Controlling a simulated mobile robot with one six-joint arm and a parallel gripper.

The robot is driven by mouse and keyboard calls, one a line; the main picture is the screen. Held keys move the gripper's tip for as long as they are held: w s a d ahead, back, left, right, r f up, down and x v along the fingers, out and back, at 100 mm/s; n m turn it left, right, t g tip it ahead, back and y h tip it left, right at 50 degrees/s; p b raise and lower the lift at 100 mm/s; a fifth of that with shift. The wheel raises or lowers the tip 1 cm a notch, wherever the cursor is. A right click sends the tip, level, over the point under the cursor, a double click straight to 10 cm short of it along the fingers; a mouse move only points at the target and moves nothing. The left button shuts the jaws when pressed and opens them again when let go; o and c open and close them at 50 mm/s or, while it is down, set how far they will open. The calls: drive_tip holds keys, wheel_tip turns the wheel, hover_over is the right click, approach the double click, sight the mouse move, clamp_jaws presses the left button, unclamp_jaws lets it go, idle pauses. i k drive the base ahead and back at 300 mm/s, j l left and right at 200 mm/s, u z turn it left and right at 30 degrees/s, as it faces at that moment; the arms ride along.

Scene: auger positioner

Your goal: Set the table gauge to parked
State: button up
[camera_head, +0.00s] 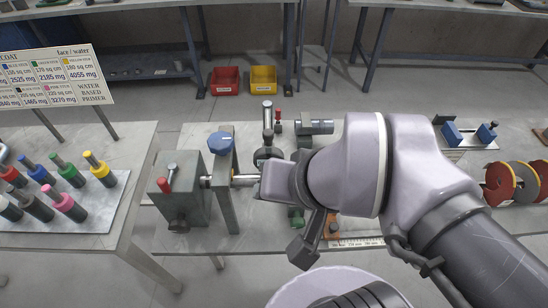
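A machine with a grey housing (180,198), a red-topped lever (168,176), an upright plate (227,188) and a blue knob (220,143) stands on the left of the middle workbench. A metal shaft (243,181) runs right from it. Behind it, a dark round part, possibly a dial gauge (267,155), stands by an upright post; I cannot tell whether it is the table gauge. A marked scale (356,243) lies along the front. My gripper (283,206) is near the shaft's right end, mostly hidden by my wrist. Contact and finger opening cannot be made out.
Red (225,80) and yellow (263,80) bins are on the floor behind. My arm hides much of the middle bench.

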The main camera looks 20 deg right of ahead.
sight(266, 152)
drive_tip(key=j+z, duration=0.35)
drive_tip(key=k+j+z, duration=0.1)
drive_tip(key=z, duration=0.3)
drive_tip(key=k+j+z, duration=0.15)
drive_tip(key=z, duration=0.2)
